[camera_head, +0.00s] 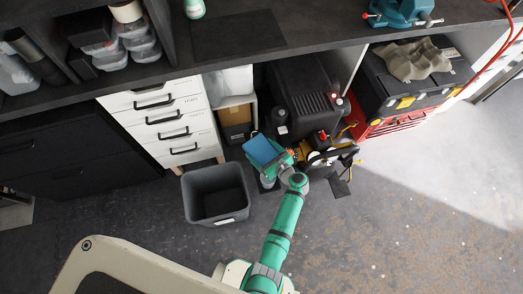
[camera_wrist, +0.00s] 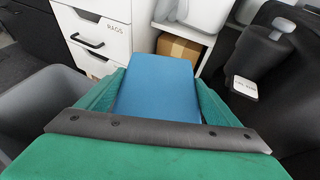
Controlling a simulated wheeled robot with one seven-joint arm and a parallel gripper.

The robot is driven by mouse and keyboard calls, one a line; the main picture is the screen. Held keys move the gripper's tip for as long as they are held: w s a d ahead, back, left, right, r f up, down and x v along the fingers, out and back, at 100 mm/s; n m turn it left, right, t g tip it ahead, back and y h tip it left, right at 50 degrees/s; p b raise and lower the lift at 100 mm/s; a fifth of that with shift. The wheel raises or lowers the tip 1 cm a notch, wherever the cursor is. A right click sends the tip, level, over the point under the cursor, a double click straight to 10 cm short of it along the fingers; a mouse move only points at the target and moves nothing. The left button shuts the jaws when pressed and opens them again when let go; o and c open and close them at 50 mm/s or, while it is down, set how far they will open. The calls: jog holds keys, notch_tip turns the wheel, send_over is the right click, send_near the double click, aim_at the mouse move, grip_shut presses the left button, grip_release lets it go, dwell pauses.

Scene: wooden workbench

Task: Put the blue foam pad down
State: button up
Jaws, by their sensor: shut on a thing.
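The blue foam pad (camera_head: 262,149) is a flat blue block at the end of my green arm in the head view. It also shows large in the wrist view (camera_wrist: 155,88). My gripper (camera_head: 277,155) is shut on the pad, with a green finger on each side of it in the wrist view (camera_wrist: 153,92). The pad is held in the air, to the upper right of the grey bin and in front of the shelving under the bench. The near end of the pad is hidden behind the gripper's dark bar.
An open, empty-looking grey bin (camera_head: 214,168) stands on the floor left of my gripper. White drawers (camera_head: 165,118) stand behind it. A black case (camera_head: 303,90) and a red toolbox (camera_head: 398,122) are to the right under the workbench (camera_head: 235,32). The floor at the lower right is clear.

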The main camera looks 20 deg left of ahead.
jog(key=shift+f, duration=0.1)
jog(key=shift+f, duration=0.35)
jog(key=shift+f, duration=0.15)
jog(key=o, duration=0.9)
jog(key=shift+o, duration=0.2)
